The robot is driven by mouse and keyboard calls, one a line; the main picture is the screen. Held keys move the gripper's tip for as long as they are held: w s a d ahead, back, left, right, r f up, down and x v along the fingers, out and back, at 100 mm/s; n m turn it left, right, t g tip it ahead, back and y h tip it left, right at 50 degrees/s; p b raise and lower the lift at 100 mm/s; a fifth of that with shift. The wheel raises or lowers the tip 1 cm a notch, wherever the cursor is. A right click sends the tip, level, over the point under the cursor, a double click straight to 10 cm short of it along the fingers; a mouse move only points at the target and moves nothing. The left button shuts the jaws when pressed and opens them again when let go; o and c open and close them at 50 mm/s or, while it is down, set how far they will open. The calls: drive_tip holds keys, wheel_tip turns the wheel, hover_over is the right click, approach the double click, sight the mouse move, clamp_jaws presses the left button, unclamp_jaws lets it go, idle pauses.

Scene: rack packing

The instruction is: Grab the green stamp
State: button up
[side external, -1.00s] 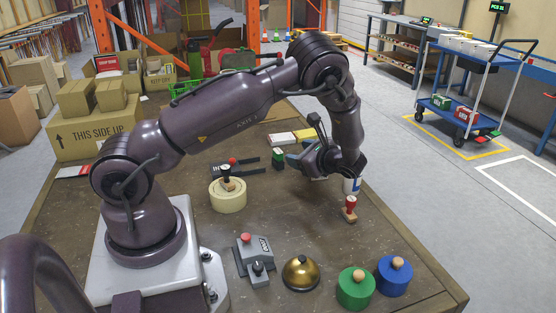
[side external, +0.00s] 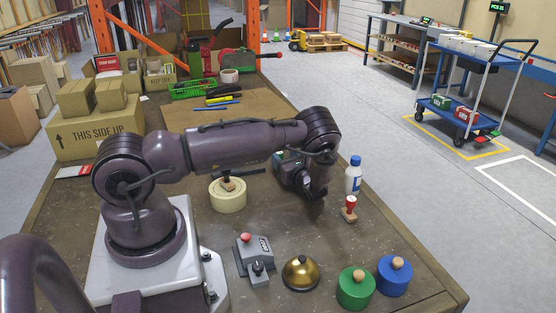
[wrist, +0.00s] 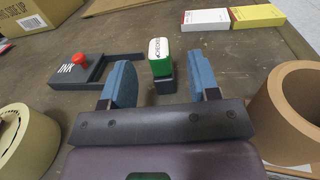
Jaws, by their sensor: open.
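The green stamp (wrist: 160,58) stands upright on the table in the wrist view, with a white lettered label on its green top and a dark base. My gripper (wrist: 162,80) is open, its two blue fingers on either side of the line to the stamp. The stamp shows between the fingers, a little beyond them; I cannot tell how far it lies between the jaws. In the side view my gripper (side external: 310,188) is low over the table, and my arm hides most of the stamp.
A dark ink pad (wrist: 85,72) with a red knob lies left of the stamp. Tape rolls flank the gripper, one left (wrist: 25,140) and one right (wrist: 290,105). A white box (wrist: 204,18) and a yellow box (wrist: 256,16) lie behind. A bottle (side external: 353,178) and a red stamp (side external: 349,208) stand nearby.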

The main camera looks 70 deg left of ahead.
drive_tip(key=a, duration=0.3)
drive_tip(key=s+a, duration=0.1)
drive_tip(key=a, duration=0.1)
drive_tip(key=shift+a+r, duration=0.1)
drive_tip(key=shift+r, duration=0.05)
drive_tip(key=shift+w, duration=0.1)
drive_tip(key=c, duration=1)
